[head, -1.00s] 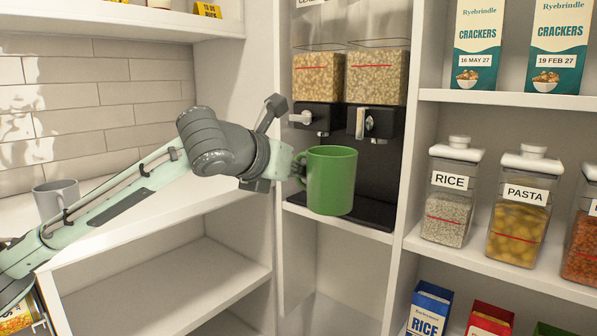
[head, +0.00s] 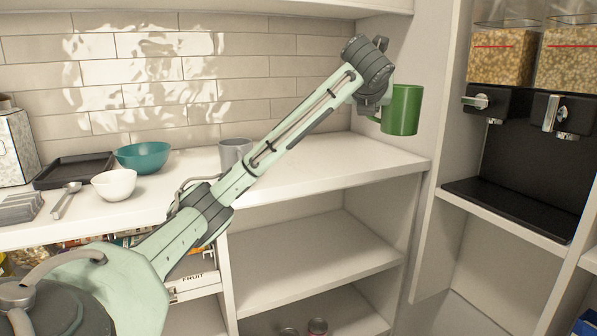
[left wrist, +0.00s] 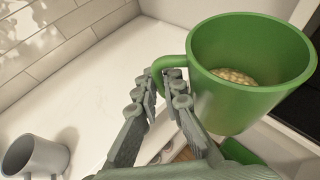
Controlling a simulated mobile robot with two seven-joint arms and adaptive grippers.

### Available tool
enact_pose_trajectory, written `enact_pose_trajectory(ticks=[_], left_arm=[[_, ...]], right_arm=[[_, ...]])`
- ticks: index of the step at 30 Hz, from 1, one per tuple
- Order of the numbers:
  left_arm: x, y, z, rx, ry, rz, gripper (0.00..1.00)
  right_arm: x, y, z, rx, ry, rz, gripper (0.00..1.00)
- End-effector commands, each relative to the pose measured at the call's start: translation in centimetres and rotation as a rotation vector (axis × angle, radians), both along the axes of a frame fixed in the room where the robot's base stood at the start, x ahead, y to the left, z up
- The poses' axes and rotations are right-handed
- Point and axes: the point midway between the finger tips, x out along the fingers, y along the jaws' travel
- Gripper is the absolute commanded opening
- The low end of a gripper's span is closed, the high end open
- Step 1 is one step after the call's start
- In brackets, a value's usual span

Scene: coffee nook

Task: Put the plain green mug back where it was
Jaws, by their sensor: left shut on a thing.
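The plain green mug (head: 402,110) is in the air above the right end of the white counter (head: 330,170), roughly upright. My left gripper (left wrist: 163,82) is shut on its handle, with the mug body to the right of the fingers in the left wrist view (left wrist: 235,105). Pale cereal (left wrist: 235,77) lies in the bottom of the mug. In the head view my left gripper (head: 376,108) is mostly hidden by its own wrist. My right gripper is not in view.
A grey mug (head: 233,152) stands on the counter behind my arm. Left of it are a teal bowl (head: 142,157), a white bowl (head: 114,184), a spoon (head: 66,200) and a black tray (head: 72,168). The counter's right part looks clear. The cereal dispenser (head: 535,160) is at right.

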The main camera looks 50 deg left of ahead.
Motion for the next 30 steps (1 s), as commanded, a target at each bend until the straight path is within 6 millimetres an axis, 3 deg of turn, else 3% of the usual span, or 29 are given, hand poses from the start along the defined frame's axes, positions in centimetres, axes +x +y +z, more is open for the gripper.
enact_pose_trajectory(ticks=[1, 6, 12, 18, 30], left_arm=[[-0.3, 2.8, 0.1, -0.006, 0.0, 0.091, 0.0], [-2.9, 11.4, -0.5, -0.004, 0.004, 0.402, 0.0], [-7.2, 18.1, -2.2, -0.003, 0.002, 0.706, 0.0], [-9.7, 20.7, -3.5, -0.001, -0.002, 0.857, 0.0], [-10.1, 21.0, -9.4, 0.0, -0.004, 0.877, 0.0]], right_arm=[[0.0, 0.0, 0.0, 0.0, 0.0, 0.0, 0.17], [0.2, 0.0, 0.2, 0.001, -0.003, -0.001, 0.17], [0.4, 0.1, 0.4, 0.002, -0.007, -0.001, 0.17], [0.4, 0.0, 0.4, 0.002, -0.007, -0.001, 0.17], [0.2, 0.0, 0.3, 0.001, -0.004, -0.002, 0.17]])
